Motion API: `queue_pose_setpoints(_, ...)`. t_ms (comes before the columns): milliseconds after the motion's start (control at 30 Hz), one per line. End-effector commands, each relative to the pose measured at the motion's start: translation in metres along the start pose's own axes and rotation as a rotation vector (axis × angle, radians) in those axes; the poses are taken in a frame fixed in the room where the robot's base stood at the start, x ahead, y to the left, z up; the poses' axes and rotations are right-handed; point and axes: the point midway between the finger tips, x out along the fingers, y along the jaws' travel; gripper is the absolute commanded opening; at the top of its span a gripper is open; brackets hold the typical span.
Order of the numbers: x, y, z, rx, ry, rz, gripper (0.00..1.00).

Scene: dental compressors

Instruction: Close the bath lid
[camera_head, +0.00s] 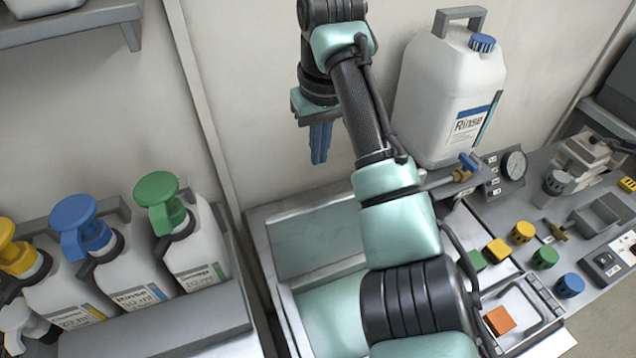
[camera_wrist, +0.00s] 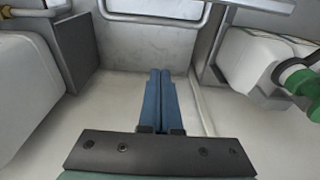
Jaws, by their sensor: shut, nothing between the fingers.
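The bath (camera_head: 284,308) is a grey metal basin at lower centre in the head view, mostly hidden behind my arm. A grey panel (camera_head: 312,244), which looks like its raised lid, stands at its back. In the wrist view a panel with a metal loop handle (camera_wrist: 155,18) crosses the top edge; it seems to be the same lid from behind. My gripper (camera_head: 320,158) has blue fingers, shut and empty, pointing down near the back wall, above and behind the panel. The fingers also show in the wrist view (camera_wrist: 160,82), apart from the handle.
A white rinse jug (camera_head: 450,95) stands right of my gripper. Pump bottles with yellow, blue and green (camera_head: 160,195) heads stand at left in a grey rack (camera_head: 165,335). At right, a panel carries a gauge (camera_head: 514,164), coloured knobs and a handled tray (camera_head: 530,310).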

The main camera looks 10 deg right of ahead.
Motion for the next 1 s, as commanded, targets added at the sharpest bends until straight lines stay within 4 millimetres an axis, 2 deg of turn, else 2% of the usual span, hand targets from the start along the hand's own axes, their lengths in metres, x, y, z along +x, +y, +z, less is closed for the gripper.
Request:
queue_pose_setpoints(267, 0.043, -0.001, 0.001, 0.0, -0.006, -0.002, 0.0)
queue_pose_setpoints(500, 0.096, -0.001, 0.001, 0.001, -0.006, -0.001, 0.0)
queue_pose_setpoints(800, 0.086, 0.0, 0.028, -0.001, 0.0, 0.0, 0.0)
queue_pose_setpoints(1000, 0.084, -0.001, 0.037, -0.001, 0.001, 0.0, 0.0)
